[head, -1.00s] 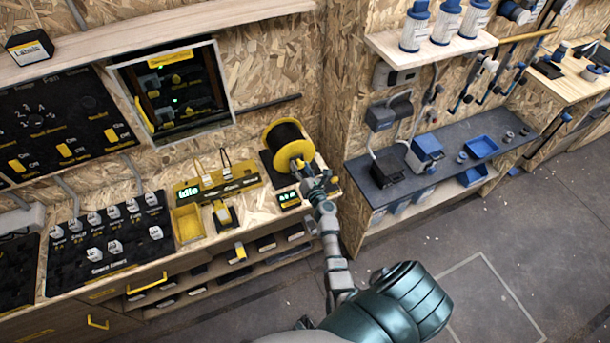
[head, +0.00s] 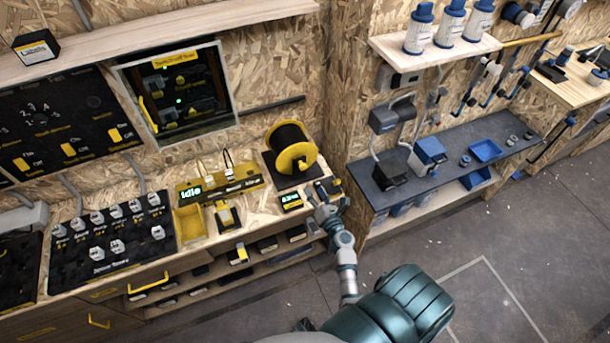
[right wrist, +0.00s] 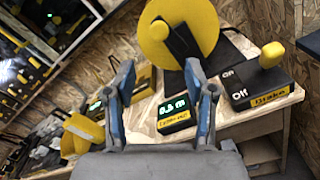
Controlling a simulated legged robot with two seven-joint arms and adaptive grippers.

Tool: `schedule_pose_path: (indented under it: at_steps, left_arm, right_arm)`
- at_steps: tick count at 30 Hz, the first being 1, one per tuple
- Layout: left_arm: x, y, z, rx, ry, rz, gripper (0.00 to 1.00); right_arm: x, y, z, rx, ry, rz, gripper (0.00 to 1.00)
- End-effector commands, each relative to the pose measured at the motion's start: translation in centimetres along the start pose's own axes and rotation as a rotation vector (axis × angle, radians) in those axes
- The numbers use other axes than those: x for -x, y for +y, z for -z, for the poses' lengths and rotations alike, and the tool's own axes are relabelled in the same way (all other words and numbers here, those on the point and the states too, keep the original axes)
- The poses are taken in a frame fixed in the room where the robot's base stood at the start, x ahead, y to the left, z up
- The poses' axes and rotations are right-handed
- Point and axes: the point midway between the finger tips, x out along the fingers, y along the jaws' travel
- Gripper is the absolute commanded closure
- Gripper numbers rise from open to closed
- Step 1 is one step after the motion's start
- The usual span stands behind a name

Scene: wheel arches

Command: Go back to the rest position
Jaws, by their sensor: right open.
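My right gripper (head: 325,205) is open and empty. It hangs in front of the workbench edge, near the small green-lit display (head: 291,201). In the right wrist view its two fingers (right wrist: 160,105) stand apart, with the display (right wrist: 172,113) seen between them. The yellow and black spool (head: 291,149) stands on its dark base behind the gripper, apart from it. It also shows in the right wrist view (right wrist: 178,32). My left gripper is not in view.
A box with a yellow knob marked Brake (right wrist: 262,80) sits right of the display. A yellow-framed unit reading Idle (head: 220,188) and a black switch panel (head: 105,240) are further left. A dark blue shelf (head: 440,170) stands right. Floor (head: 480,270) is clear at lower right.

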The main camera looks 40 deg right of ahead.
Motion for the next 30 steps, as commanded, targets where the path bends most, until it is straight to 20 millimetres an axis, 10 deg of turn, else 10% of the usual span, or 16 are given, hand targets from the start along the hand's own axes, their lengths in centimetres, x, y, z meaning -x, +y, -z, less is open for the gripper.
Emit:
schedule_pose_path:
  at_steps: [10, 17, 24, 30]
  left_arm:
    - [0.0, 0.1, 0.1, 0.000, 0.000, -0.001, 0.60]
    - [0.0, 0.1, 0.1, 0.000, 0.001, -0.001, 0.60]
    - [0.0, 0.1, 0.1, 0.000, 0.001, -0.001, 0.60]
    - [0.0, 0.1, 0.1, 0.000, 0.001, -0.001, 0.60]
  right_arm:
    - [0.0, -0.1, 2.3, 0.090, 0.054, 0.002, 0.45]
    - [3.4, -1.7, 17.4, 0.776, 0.416, -0.114, 0.45]
    - [15.2, -5.8, 33.3, 1.709, 0.769, -0.636, 0.45]
    - [29.1, -11.6, 40.9, 2.374, 0.798, -1.426, 0.45]
